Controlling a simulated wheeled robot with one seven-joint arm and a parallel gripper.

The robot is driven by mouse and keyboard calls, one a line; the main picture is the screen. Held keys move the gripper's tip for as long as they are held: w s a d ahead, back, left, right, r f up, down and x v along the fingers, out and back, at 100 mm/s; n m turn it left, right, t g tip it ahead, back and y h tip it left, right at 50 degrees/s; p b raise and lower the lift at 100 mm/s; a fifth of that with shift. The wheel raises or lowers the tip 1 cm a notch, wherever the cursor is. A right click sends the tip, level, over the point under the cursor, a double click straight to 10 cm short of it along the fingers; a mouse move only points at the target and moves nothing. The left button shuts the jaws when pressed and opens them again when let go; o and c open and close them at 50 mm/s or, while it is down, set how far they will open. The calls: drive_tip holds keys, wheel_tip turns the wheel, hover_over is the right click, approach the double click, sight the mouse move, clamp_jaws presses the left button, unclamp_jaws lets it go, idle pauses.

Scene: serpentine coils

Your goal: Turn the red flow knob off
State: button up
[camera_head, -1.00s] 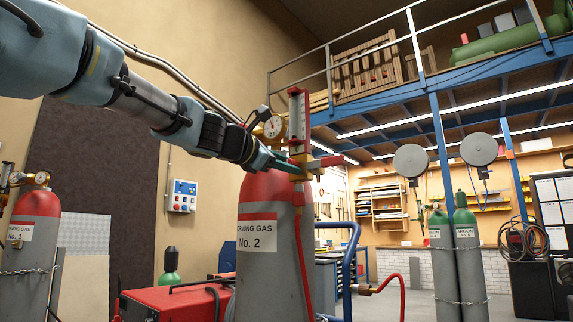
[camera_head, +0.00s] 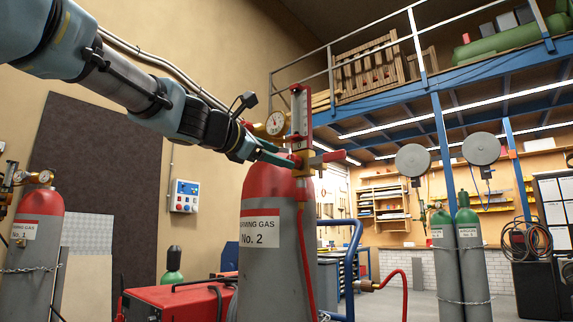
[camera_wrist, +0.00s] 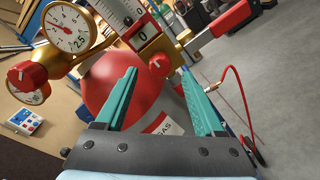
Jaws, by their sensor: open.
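The red flow knob (camera_wrist: 158,65) sits at the foot of the flowmeter (camera_wrist: 135,22), beside a white plate marked 0. In the head view the flowmeter (camera_head: 299,112) stands upright above the gas cylinder No. 2 (camera_head: 262,207), with red at the knob's place (camera_head: 297,160). My gripper (camera_wrist: 158,76) has its two green fingers apart, with the knob between their tips in the wrist picture. I cannot tell whether they touch it. In the head view my gripper (camera_head: 284,157) reaches the valve from the left, its fingertips partly merged with the fittings.
A pressure gauge (camera_wrist: 68,27) and another red knob (camera_wrist: 27,77) are left of the flowmeter. A red handle (camera_wrist: 226,18) sticks out to the right. A red hose (camera_head: 304,250) hangs down the cylinder. A red machine (camera_head: 178,301) stands below.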

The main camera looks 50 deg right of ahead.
drive_tip(key=a+b, duration=0.1)
drive_tip(key=a, duration=0.5)
drive_tip(key=shift+w+a, duration=0.25)
